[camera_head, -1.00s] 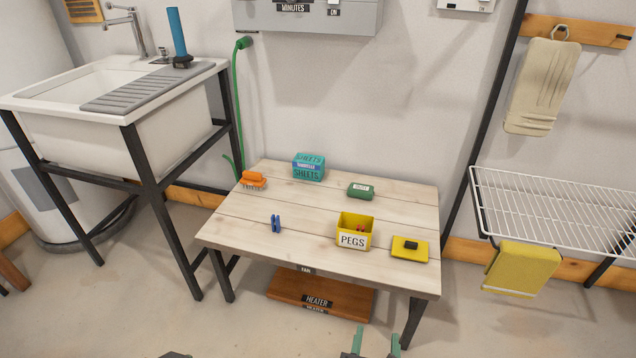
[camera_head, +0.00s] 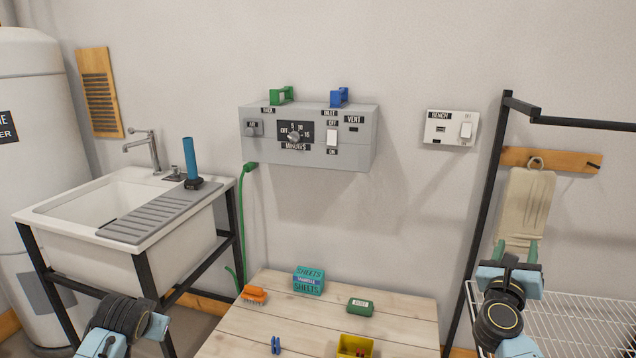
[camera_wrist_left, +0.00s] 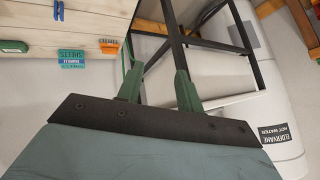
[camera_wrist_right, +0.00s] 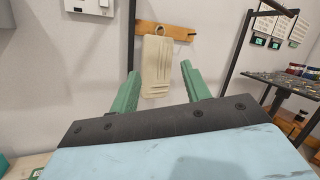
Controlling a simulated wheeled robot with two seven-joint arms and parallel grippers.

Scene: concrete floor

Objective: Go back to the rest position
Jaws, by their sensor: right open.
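In the left wrist view the left gripper's green fingers (camera_wrist_left: 158,72) stand apart and hold nothing.
The wooden table (camera_head: 290,325) bears an orange brush (camera_head: 254,295), a teal sheets box (camera_head: 309,281), a green box (camera_head: 360,306), a blue peg (camera_head: 276,345) and a yellow box (camera_head: 355,346). The sink (camera_head: 100,205) is left; a wire rack (camera_head: 575,320) is right.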

